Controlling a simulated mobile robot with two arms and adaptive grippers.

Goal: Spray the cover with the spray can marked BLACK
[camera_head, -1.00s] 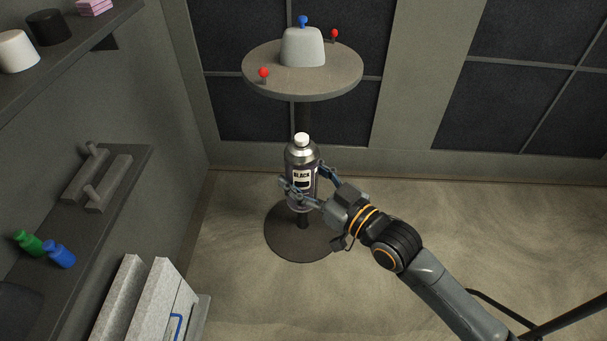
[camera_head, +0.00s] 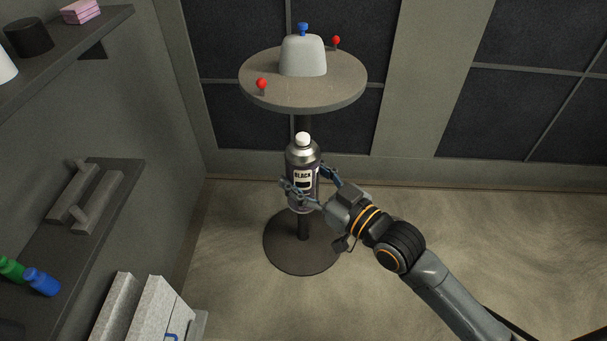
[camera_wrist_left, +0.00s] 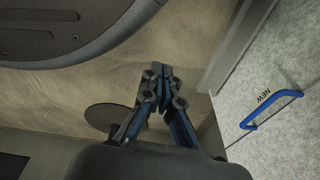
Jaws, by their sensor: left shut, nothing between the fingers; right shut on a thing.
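The spray can marked BLACK (camera_head: 302,158) is a dark metallic can with a white cap and a white label. My right gripper (camera_head: 302,193) is shut around its lower part and holds it upright, in front of the stand's post. The cover, seemingly the pale grey rounded piece (camera_head: 303,57), sits on the round table (camera_head: 260,93) above and behind the can, with a blue knob on top. The can is apart from it. My left gripper (camera_wrist_left: 160,75) shows in the left wrist view, its fingers together and empty. It is not in the head view.
Red-tipped pegs (camera_head: 262,84) stand at the table's edge. Shelves on the left wall hold a green bottle (camera_head: 10,268), a blue bottle (camera_head: 42,281) and a black cylinder (camera_head: 28,38). A panel marked NEW with a blue handle (camera_wrist_left: 272,109) is right of my left gripper. Floor at right is clear.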

